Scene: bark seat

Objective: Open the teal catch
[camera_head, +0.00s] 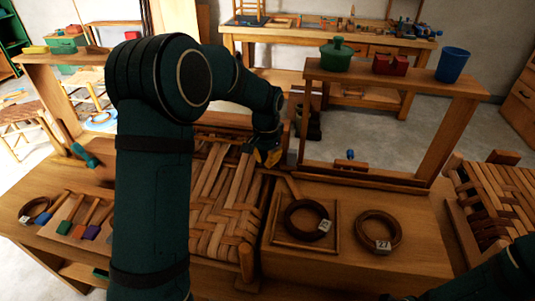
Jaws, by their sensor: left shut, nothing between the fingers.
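A small teal catch (84,155) sits at the left, by the foot of the left wooden frame, slanting down to the right. My left arm rises through the middle-left and bends over to the right. Its gripper (268,157), with yellow at the fingertips, is shut and empty above the far right edge of the woven bark seat (212,222). It is well to the right of the teal catch and apart from it. Part of my right arm shows in the bottom right corner; its gripper is not in view.
A blue catch-like piece (350,156) sits on the right frame's lower bar. Bark coils (378,232) lie on the bench. Colour-ended tools (78,215) lie at left.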

